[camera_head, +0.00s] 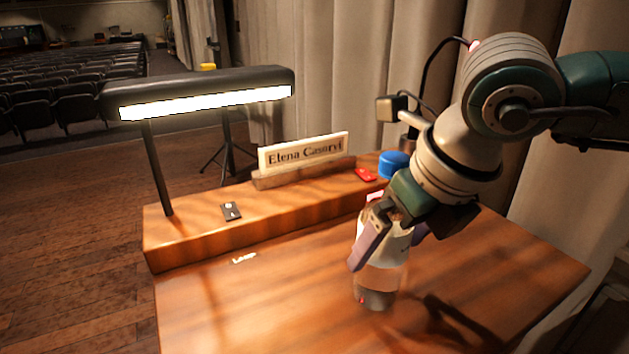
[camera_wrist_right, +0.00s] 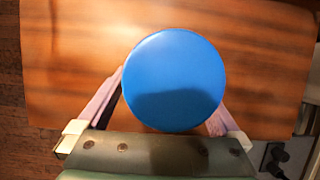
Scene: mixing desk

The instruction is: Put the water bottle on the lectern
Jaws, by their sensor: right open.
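The water bottle (camera_head: 378,278) has a blue lid (camera_head: 395,165), a pale label band and a clear lower part. It appears to stand upright on the wooden lectern top (camera_head: 270,300), right of its middle. My right gripper (camera_head: 385,248) is open, with its purple fingers on either side of the bottle's body below the lid. The arm hides part of the bottle. In the right wrist view the round blue lid (camera_wrist_right: 173,80) fills the space between the fingers and hides their tips. My left gripper is not in view.
The raised back ledge holds a name plate (camera_head: 303,152), a red item (camera_head: 366,174) and a small dark switch plate (camera_head: 231,211). A lit lamp (camera_head: 205,100) overhangs the left side. Curtains hang behind. The lectern's front left is clear.

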